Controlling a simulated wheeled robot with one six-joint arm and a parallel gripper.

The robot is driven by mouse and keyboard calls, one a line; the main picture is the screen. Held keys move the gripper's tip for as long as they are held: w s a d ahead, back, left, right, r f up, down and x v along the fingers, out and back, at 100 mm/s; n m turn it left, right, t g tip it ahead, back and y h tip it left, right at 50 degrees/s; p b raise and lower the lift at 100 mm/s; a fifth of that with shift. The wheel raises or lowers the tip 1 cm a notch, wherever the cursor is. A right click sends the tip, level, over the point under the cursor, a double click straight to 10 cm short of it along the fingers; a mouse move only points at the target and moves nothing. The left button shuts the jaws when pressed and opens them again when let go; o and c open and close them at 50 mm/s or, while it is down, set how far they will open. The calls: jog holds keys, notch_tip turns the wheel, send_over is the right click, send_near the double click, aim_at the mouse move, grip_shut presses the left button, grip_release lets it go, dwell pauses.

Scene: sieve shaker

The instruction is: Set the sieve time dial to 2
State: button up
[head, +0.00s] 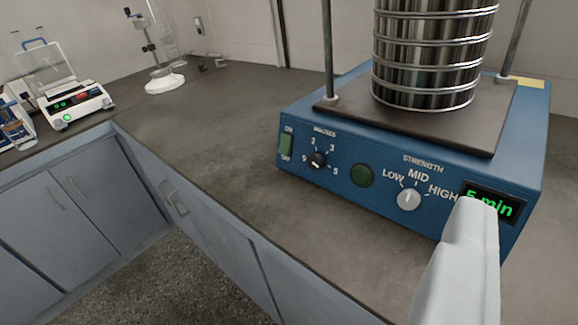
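The blue sieve shaker (300,190) stands on the counter at the right. Its time dial (317,160) is a small black knob under the MINUTES label, with 0, 2, 3 and 5 marked around it. The knob's mark is too small to read surely. The green display (488,204) reads 5 min, its lower left partly covered by my gripper. My gripper (462,255) shows as a white shape at the lower right, in front of the shaker and well right of the time dial. Its two fingers cannot be told apart, and nothing is seen held.
A sieve stack (428,50) stands on top between two rods. A balance (75,103) sits far left. Counter left of the shaker is clear.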

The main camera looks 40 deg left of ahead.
jog(key=w+a+f+g+y, duration=0.1)
jog(key=w+a+f+g, duration=0.4)
jog(key=w+a, duration=0.65)
jog(key=m+g+h, duration=0.2)
send_near(313, 162)
jog(key=x, duration=0.9)
jog(key=c, duration=1)
